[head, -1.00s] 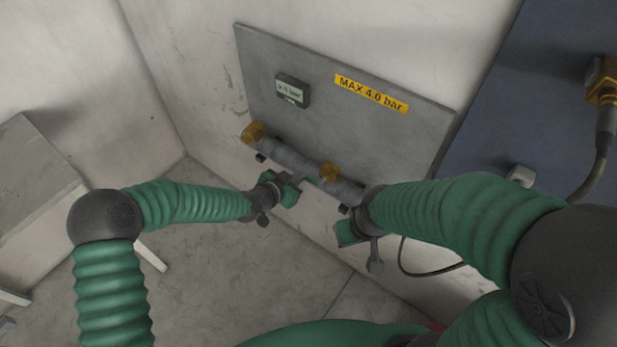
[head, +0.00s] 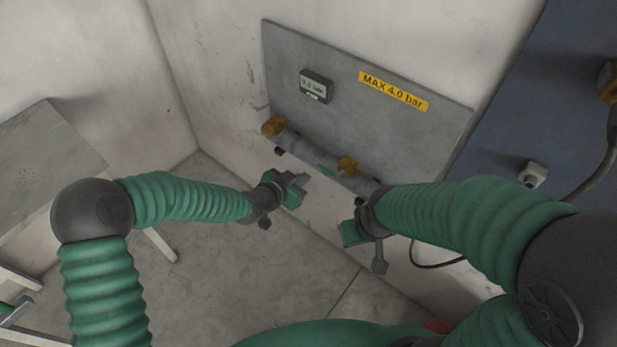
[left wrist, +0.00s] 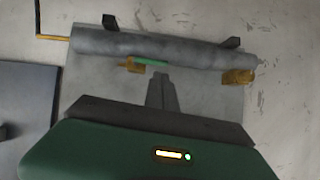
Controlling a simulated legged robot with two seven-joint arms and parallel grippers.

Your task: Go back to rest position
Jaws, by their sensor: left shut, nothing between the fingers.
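My left gripper (head: 299,180) is shut and empty, in front of the grey pipe (head: 306,149) and below it in the head view. In the left wrist view its closed fingers (left wrist: 161,88) point toward the pipe (left wrist: 160,47), apart from it as far as I can tell. My right arm comes in from the right in the head view; its wrist (head: 372,213) is in front of the pipe's right end, and its fingers are too hidden to read.
A grey wall panel (head: 350,110) carries the pipe with brass fittings (head: 274,125), a small display (head: 315,85) and a yellow "MAX 4.0 bar" label (head: 393,91). A blue panel (head: 520,120) with a cable is at right. A grey table (head: 50,160) stands at left. Floor between is clear.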

